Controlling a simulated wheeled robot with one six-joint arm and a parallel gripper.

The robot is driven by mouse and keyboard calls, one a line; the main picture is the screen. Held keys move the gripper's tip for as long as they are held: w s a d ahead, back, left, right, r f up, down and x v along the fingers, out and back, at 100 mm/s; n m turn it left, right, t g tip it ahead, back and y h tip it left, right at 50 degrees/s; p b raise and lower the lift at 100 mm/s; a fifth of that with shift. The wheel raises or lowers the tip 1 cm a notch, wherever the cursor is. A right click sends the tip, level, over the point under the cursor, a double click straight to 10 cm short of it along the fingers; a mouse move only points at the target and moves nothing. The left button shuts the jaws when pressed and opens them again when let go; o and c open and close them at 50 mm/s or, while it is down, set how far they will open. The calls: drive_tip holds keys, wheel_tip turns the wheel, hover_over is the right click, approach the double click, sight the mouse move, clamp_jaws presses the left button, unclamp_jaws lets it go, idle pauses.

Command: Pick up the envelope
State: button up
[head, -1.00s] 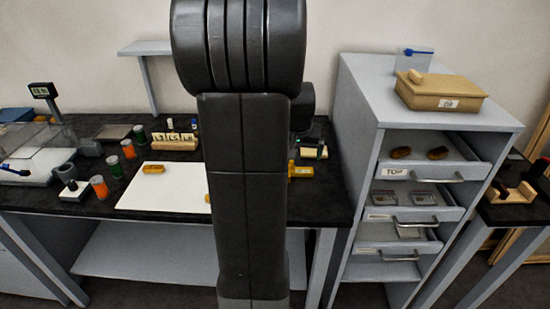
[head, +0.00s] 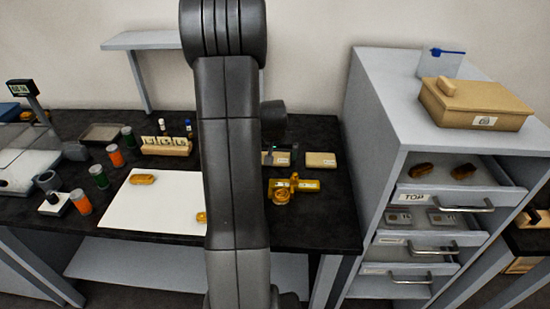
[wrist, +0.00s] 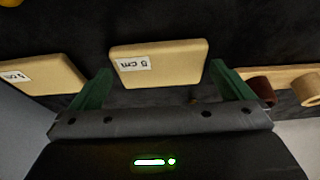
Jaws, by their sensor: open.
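In the head view a clear, flat pouch with a blue strip (head: 446,62) stands on top of the grey cabinet, behind a tan box. It is the only envelope-like thing I see, but I cannot tell for sure that it is the envelope. My gripper (wrist: 160,68) is open and empty, with its green fingers apart. In the wrist view a tan block labelled 5 cm (wrist: 160,58) shows between and beyond the fingertips. In the head view my arm hides most of the gripper, which is over the bench, well left of the pouch.
The tan lidded box (head: 474,103) sits on the cabinet (head: 385,100), whose drawers (head: 440,197) are partly open. Another tan block (head: 321,159) and a yellow tool (head: 292,187) lie on the black bench. A white sheet (head: 158,207) and several jars stand to the left.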

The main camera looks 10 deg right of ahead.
drive_tip(key=shift+w+f, duration=0.15)
drive_tip(key=shift+f, duration=0.15)
drive_tip(key=c, duration=0.7)
